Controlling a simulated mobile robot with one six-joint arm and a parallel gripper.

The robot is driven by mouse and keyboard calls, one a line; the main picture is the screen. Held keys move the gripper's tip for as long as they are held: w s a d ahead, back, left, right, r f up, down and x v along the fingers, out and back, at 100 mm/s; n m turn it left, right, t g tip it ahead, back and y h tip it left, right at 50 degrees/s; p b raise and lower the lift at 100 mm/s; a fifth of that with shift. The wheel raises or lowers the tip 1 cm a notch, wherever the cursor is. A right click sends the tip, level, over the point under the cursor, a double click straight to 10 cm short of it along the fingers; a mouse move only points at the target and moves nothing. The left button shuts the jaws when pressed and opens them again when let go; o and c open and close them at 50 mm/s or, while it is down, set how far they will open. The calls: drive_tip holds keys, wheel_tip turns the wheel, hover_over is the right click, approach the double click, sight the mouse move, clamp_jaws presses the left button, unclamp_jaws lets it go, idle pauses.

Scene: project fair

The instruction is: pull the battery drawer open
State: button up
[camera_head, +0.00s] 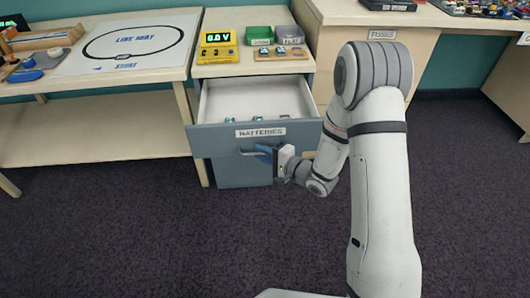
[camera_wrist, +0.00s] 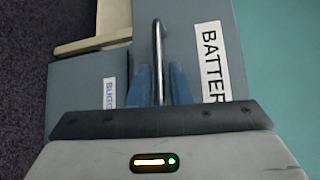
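The battery drawer (camera_head: 220,141) is a blue-grey drawer with a white "BATTERIES" label, and it stands well out from its cabinet. Its pale inside is visible, with a few small items in it. The label shows sideways in the wrist view on the drawer front (camera_wrist: 205,25). My gripper (camera_head: 265,152) is at the drawer's front. In the wrist view its two blue fingers (camera_wrist: 160,85) stand close on either side of the metal bar handle (camera_wrist: 158,45), closed narrowly around it.
A lower cabinet front (camera_wrist: 88,85) with a partly hidden label lies beneath the drawer. On the cabinet top are a yellow meter (camera_head: 217,47) and small bins (camera_head: 258,42). A table with a line mat (camera_head: 130,45) stands left. The dark carpet (camera_head: 150,240) in front is clear.

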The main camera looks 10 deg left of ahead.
drive_tip(key=shift+d, duration=0.15)
drive_tip(key=shift+d+r, duration=0.1)
drive_tip(key=shift+d, duration=0.2)
drive_tip(key=p+v, duration=0.1)
drive_tip(key=v, duration=0.6)
drive_tip(key=shift+s+p, duration=0.15)
drive_tip(key=shift+p, duration=0.15)
drive_tip(key=w+d+r+n+h+p, duration=0.1)
drive_tip(key=d+r+n+h+p, duration=0.1)
drive_tip(key=d+r+h+p, duration=0.75)
drive_tip(key=w+d+r+n+h+p, duration=0.15)
drive_tip(key=d+r+h+p, duration=0.35)
drive_tip(key=r, duration=0.8)
drive_tip(key=s+d+r+n+g+p, duration=0.1)
drive_tip(key=s+r+p, duration=0.3)
drive_tip(key=s+r, duration=0.4)
drive_tip(key=s+d+r+n+g+p, duration=0.2)
drive_tip(key=s+r, duration=0.7)
drive_tip(key=s, duration=0.5)
drive_tip(key=n+g+p, duration=0.1)
drive_tip(key=g, duration=0.1)
drive_tip(key=shift+d+r+g+p, duration=0.15)
drive_tip(key=shift+d+g+p, duration=0.15)
drive_tip(key=shift+d+p, duration=0.05)
